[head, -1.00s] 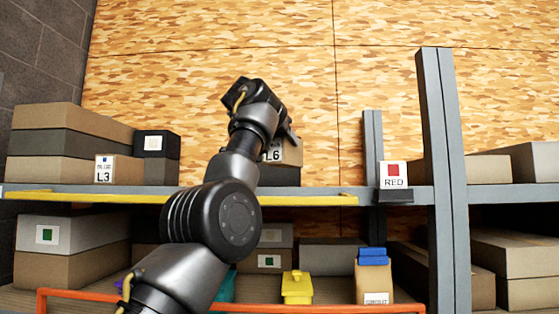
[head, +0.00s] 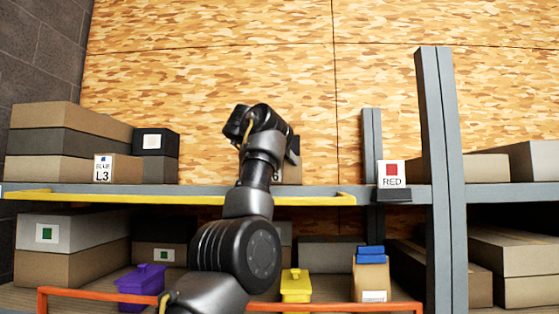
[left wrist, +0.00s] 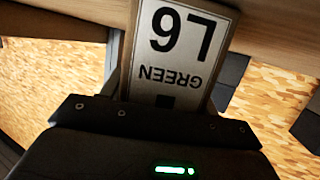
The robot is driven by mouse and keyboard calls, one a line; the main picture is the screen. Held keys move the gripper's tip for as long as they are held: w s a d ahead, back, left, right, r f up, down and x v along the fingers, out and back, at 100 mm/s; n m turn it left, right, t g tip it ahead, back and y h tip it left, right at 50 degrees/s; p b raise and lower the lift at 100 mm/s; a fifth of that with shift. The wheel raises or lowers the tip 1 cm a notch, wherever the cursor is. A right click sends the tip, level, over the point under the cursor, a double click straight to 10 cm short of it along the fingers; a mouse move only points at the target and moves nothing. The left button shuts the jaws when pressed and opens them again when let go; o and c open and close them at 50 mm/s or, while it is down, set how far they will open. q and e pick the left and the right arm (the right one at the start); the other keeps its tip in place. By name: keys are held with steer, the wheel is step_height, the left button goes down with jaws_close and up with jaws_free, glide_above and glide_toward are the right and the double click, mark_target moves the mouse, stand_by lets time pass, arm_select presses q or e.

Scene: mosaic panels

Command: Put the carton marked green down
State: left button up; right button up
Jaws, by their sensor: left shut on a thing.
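The carton marked green (head: 290,172) is a small brown box at the upper shelf, mostly hidden behind my left arm in the head view. In the left wrist view its white label (left wrist: 177,55) reads "L6 GREEN" upside down, above a dark square. My left gripper (head: 286,156) is shut on this carton; its fingertips are largely hidden in the head view. The carton is close to the upper shelf (head: 320,191), but I cannot tell whether it touches. My right gripper is not in view.
A carton marked "BLUE L3" (head: 118,168) stands left beside stacked boxes. A "RED" sign (head: 392,174) stands right, by a grey post (head: 440,150). A yellow rail (head: 100,197) runs along the shelf edge. Purple (head: 141,287) and yellow (head: 296,285) bins stand below.

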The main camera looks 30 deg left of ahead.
arm_select(q)
steer(key=shift+s, duration=0.25)
steer(key=o, duration=1.6)
steer(key=shift+w+f, duration=0.1)
steer(key=shift+r, duration=0.35)
steer(key=s+b, duration=0.3)
steer(key=b, duration=0.1)
steer(key=shift+s+d, duration=0.2)
steer(key=shift+s, duration=0.2)
steer(key=b+v, duration=0.1)
steer(key=v, duration=0.1)
steer(key=b+v, duration=0.2)
steer(key=v, duration=0.1)
steer(key=b+v, duration=0.1)
steer(key=v, duration=0.2)
steer(key=shift+r+b, duration=0.3)
steer(key=shift+r, duration=0.15)
